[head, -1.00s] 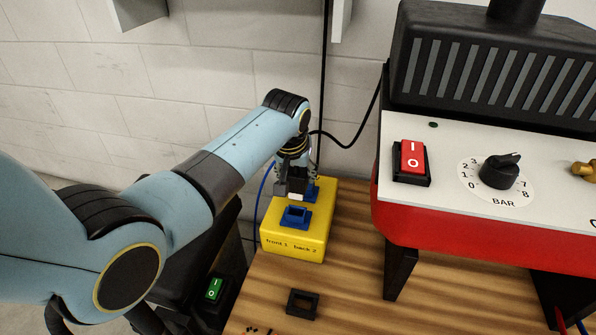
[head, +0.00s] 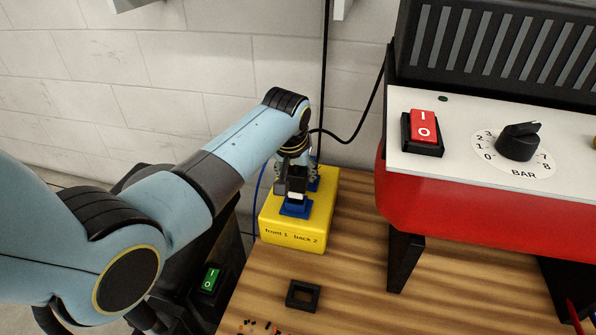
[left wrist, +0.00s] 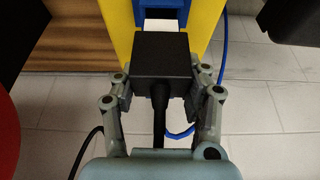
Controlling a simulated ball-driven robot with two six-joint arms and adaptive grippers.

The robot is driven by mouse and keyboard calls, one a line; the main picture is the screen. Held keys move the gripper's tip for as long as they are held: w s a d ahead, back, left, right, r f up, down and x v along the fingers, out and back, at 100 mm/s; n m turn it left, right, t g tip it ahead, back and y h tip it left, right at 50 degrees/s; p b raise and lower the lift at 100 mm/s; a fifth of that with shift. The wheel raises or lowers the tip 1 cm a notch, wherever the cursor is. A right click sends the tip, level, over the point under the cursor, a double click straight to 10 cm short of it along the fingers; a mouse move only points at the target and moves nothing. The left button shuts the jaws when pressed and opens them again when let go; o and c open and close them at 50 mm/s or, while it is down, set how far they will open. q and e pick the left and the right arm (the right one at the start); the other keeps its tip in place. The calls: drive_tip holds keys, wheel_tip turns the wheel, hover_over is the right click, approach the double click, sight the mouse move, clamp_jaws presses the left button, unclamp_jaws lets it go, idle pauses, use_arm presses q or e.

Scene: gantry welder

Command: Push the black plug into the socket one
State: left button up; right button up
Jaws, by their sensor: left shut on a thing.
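The black plug (left wrist: 162,57) is held between the fingers of my left gripper (left wrist: 160,84). Its cable trails back toward the wrist. A white part (left wrist: 160,32) shows just past the plug, against blue. In the head view, my left gripper (head: 291,181) is over the yellow box (head: 291,236), labelled "front 1 back 2". Socket one, the front blue socket (head: 295,210), is right below the white tip. I cannot tell whether the tip has entered it. The back blue socket (head: 314,184) is mostly hidden behind the gripper. My right gripper is out of view.
The red machine (head: 440,213) with a switch and BAR dial stands to the right. A small black square frame (head: 303,295) lies on the wooden table (head: 358,270) in front of the box. Small orange and dark bits lie near the table's front edge.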

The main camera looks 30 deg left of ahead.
sight(295, 174)
use_arm(q)
drive_tip(key=shift+f+b, duration=1)
drive_tip(key=shift+f, duration=1.05)
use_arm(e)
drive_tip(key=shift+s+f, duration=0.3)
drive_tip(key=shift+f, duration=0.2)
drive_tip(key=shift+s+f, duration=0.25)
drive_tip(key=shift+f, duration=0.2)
use_arm(q)
drive_tip(key=o, duration=1.3)
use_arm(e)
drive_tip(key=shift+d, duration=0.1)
use_arm(q)
drive_tip(key=shift+s+r, duration=0.2)
drive_tip(key=shift+r, duration=0.35)
drive_tip(key=v, duration=0.6)
drive_tip(key=shift+s+d+r, duration=0.1)
drive_tip(key=shift+s+r, duration=0.15)
drive_tip(key=shift+r, duration=0.1)
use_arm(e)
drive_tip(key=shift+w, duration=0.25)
use_arm(q)
drive_tip(key=shift+r, duration=0.1)
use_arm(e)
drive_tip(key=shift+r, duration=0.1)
